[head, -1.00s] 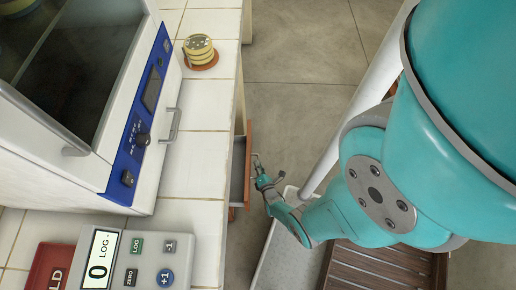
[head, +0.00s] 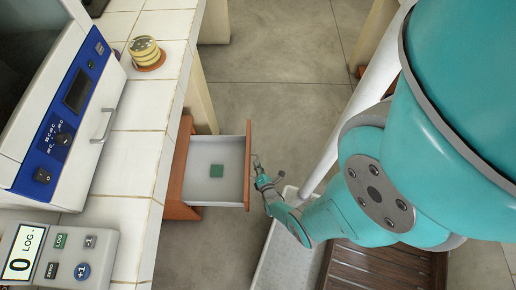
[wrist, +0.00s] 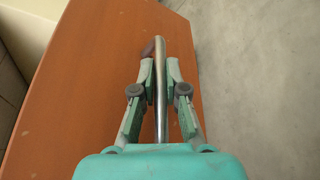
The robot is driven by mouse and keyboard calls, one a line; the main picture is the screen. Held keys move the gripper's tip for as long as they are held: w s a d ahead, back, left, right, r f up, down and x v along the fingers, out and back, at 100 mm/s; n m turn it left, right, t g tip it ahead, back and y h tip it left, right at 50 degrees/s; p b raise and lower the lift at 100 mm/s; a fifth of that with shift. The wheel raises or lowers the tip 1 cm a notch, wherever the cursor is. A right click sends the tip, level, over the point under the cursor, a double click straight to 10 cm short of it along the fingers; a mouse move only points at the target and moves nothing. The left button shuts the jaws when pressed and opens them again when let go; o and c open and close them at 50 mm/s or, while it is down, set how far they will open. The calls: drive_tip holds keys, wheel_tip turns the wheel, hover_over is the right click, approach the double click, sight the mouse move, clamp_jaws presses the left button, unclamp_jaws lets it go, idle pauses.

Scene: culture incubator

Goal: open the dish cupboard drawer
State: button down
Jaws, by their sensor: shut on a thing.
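The dish cupboard drawer (head: 217,196) is pulled out from under the tiled counter, its grey inside visible from above. A small green square thing (head: 216,171) lies on the drawer's floor. The drawer's orange-brown front (head: 248,165) faces right, and it fills much of the wrist view (wrist: 85,75). My gripper (head: 257,170) is at the outer side of this front. In the wrist view my gripper (wrist: 160,75) is shut around a shiny metal bar handle (wrist: 161,100), a finger on each side. The handle's far end meets the wooden front.
A white tiled counter (head: 140,117) runs along the left, with a blue-panelled incubator (head: 60,120), a keypad counter (head: 60,255) and stacked yellow dishes (head: 144,50) on it. A pale tray (head: 280,255) and a slatted wooden surface (head: 360,270) lie lower right. Bare floor (head: 280,110) lies beyond the drawer.

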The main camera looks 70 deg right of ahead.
drive_tip(key=c, duration=1.2)
unclamp_jaws()
drive_tip(key=v, duration=1.2)
drive_tip(key=shift+r, duration=0.1)
